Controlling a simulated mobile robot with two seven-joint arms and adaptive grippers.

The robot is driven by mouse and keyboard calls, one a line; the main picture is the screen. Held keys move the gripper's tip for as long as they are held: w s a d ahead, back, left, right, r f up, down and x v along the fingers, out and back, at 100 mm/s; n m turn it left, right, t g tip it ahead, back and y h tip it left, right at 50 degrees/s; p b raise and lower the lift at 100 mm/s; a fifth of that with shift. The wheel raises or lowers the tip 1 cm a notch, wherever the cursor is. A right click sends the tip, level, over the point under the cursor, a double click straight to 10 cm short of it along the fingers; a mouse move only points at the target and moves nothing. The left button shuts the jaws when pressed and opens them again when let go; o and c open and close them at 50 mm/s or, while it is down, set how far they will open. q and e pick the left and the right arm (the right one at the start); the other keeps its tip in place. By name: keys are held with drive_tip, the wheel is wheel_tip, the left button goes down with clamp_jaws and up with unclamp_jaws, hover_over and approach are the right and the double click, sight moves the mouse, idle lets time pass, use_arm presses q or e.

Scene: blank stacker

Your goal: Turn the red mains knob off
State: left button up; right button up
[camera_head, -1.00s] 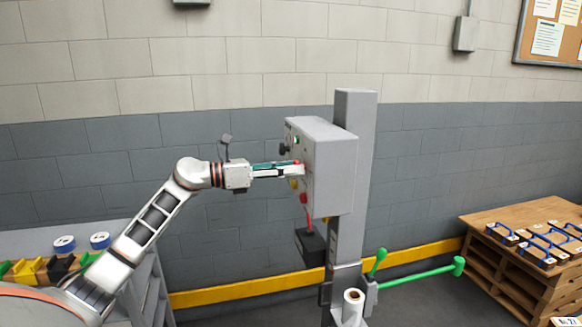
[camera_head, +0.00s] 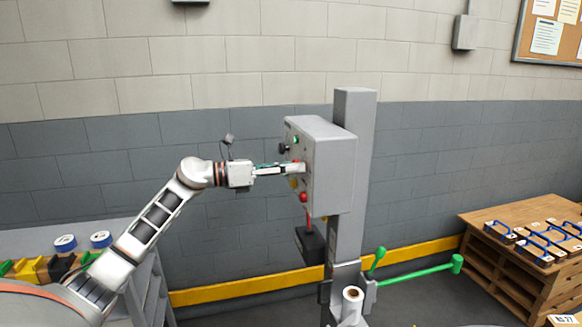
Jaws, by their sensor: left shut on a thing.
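A grey control box (camera_head: 334,170) is fixed to a grey post, with its panel of coloured buttons and knobs facing left. My left gripper (camera_head: 298,169) reaches the panel from the left and is shut on a red knob at mid-height, which the fingers largely hide. The knob's angle cannot be told. A black knob (camera_head: 283,148) and a green button (camera_head: 296,140) are above it. A yellow part (camera_head: 293,183) and a red round button (camera_head: 303,197) are below. My right gripper is not in view.
A black box (camera_head: 310,245) hangs under the control box on a red piece. A wooden pallet stack (camera_head: 500,265) with blue-handled blocks stands at right.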

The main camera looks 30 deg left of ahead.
use_arm(q)
drive_tip(key=shift+n+p, duration=5.2)
drive_tip(key=shift+n, duration=3.4)
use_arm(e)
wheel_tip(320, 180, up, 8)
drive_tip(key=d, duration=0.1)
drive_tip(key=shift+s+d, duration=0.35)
use_arm(q)
drive_tip(key=o, duration=1.1)
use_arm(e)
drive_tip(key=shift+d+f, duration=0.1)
